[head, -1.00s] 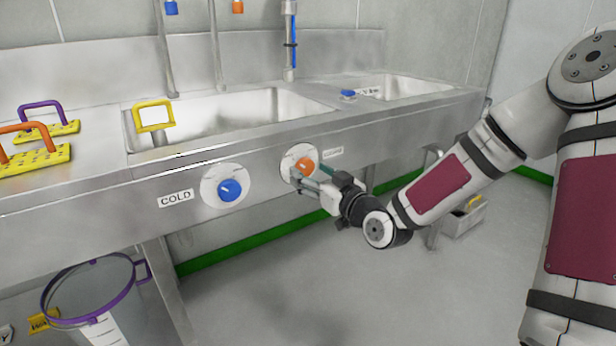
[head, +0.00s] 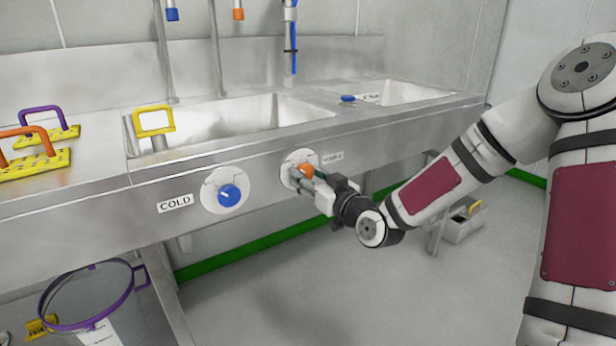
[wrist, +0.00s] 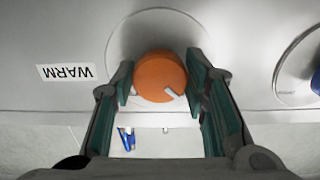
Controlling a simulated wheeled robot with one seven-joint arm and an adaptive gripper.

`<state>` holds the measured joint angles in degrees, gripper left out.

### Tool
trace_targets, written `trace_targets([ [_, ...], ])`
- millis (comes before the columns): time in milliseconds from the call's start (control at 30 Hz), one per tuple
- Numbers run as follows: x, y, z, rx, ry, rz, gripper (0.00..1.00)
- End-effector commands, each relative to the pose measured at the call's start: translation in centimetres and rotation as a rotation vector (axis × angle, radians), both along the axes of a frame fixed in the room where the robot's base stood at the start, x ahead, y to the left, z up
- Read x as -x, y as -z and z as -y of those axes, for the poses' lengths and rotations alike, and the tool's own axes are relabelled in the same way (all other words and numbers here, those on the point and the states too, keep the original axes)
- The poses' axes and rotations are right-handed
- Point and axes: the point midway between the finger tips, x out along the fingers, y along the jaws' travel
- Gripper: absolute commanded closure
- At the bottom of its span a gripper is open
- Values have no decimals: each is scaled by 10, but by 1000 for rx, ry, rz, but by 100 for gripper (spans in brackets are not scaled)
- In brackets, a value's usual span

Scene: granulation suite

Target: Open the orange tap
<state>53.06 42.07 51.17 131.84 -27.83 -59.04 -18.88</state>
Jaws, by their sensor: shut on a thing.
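The orange tap (head: 305,170) is a round knob on a pale disc on the sink's front panel, right of the blue tap. It also shows in the wrist view (wrist: 160,76), with a short white mark at its lower right edge. My gripper (head: 303,180) is at the knob from the front, partly covering it in the head view. In the wrist view its green-padded fingers (wrist: 160,88) stand on either side of the knob, shut on it. A WARM label (wrist: 66,72) appears upside down beside it.
The blue tap (head: 230,196), marked COLD, is to the left. The steel sink (head: 100,207) runs along the wall. A purple-rimmed bucket (head: 90,322) stands below at left, a grey box (head: 462,228) on the floor at right. The floor in front is clear.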

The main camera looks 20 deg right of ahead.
Motion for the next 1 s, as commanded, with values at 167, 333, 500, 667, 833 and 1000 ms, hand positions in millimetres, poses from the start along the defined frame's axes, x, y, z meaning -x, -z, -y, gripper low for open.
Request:
trace_targets([
  [167,0,-1,0,-54,0,-17,87],
  [333,0,-2,0,-158,0,-50,87],
  [500,0,-2,-1,-302,-1,-97,87],
  [667,1,-3,-1,-448,0,-142,87],
  [833,1,-2,-1,-603,1,-193,87],
  [1000,1,-3,-2,-757,1,-242,87],
])
